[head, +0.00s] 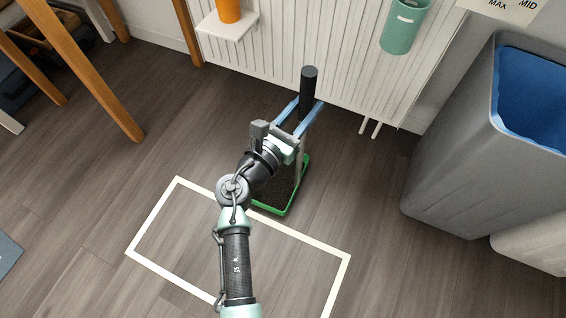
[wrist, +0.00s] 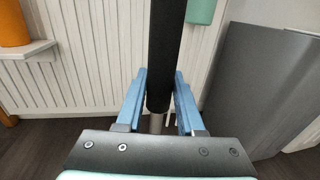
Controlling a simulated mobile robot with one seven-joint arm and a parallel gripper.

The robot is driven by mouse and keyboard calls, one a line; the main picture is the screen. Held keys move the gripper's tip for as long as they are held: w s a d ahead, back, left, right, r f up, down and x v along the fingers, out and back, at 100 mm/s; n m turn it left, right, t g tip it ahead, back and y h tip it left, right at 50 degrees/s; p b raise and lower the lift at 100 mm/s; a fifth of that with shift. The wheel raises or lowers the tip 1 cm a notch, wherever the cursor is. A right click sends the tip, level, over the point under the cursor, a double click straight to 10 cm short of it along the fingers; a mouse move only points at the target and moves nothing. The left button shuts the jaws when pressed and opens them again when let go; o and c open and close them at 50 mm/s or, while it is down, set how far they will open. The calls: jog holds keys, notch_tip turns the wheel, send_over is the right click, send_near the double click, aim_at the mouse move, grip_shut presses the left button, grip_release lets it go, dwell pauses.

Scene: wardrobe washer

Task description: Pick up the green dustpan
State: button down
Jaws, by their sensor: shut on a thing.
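The green dustpan (head: 278,210) stands on the floor in front of the white radiator, partly hidden behind my arm in the head view. Its pale upright pole rises to a black handle grip (head: 308,92). My gripper (head: 309,112) has its blue fingers on either side of the black grip, near its lower part. In the wrist view the fingers (wrist: 160,95) close on the black grip (wrist: 166,50), which stands upright between them. The pan itself is not visible in the wrist view.
The white radiator (head: 280,45) is just behind the handle, with a shelf holding an orange cup (head: 228,10) and a hanging green cup (head: 404,28). A grey bin (head: 455,150) stands right. A wooden leg (head: 100,90) is left. A white floor outline (head: 155,215) lies in front.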

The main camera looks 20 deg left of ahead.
aim_at(305, 75)
jog(key=shift+r, duration=0.15)
notch_tip(305, 75, up, 10)
jog(key=p, duration=0.8)
jog(key=c, duration=1.2)
grip_release()
grip_shut()
